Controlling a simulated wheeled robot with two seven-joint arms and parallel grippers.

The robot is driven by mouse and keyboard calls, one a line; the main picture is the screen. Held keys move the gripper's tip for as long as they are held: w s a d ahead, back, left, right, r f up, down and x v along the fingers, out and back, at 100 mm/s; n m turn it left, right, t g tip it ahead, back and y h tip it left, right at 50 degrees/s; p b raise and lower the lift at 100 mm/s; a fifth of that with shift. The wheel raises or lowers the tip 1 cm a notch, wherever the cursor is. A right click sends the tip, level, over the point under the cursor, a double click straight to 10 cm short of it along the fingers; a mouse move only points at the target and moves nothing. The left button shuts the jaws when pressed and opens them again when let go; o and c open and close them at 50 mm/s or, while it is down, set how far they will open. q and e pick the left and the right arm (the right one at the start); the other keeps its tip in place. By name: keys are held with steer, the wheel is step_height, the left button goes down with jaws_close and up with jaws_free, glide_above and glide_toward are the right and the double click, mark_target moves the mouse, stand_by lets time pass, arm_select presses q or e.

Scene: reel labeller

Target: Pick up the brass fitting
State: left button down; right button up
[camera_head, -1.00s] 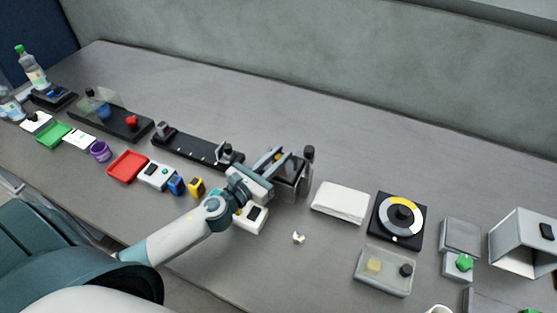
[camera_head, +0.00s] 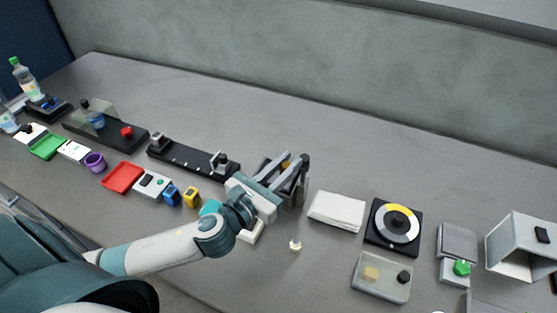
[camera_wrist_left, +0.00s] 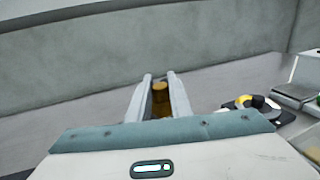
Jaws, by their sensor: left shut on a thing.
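The brass fitting (camera_wrist_left: 160,98) shows in the left wrist view as a golden-brown cylinder between my two pale fingers. My left gripper (camera_wrist_left: 160,82) is shut on it, with a finger along each side. In the head view my left gripper (camera_head: 295,160) is over the dark box-like stand right of the long black rail. My right gripper is not in view.
A white pad (camera_head: 337,211) and a black round dial (camera_head: 396,222) lie to the right. A clear-lidded box (camera_head: 381,277) is nearer the front. A small pale piece (camera_head: 295,245) lies on the table. The black rail (camera_head: 190,158) is to the left. The back of the table is clear.

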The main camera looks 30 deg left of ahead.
arm_select(q)
steer(key=shift+s+d+r, duration=1.05)
steer(key=shift+s+d, duration=0.1)
steer(key=shift+d, duration=0.15)
steer(key=shift+d, duration=0.1)
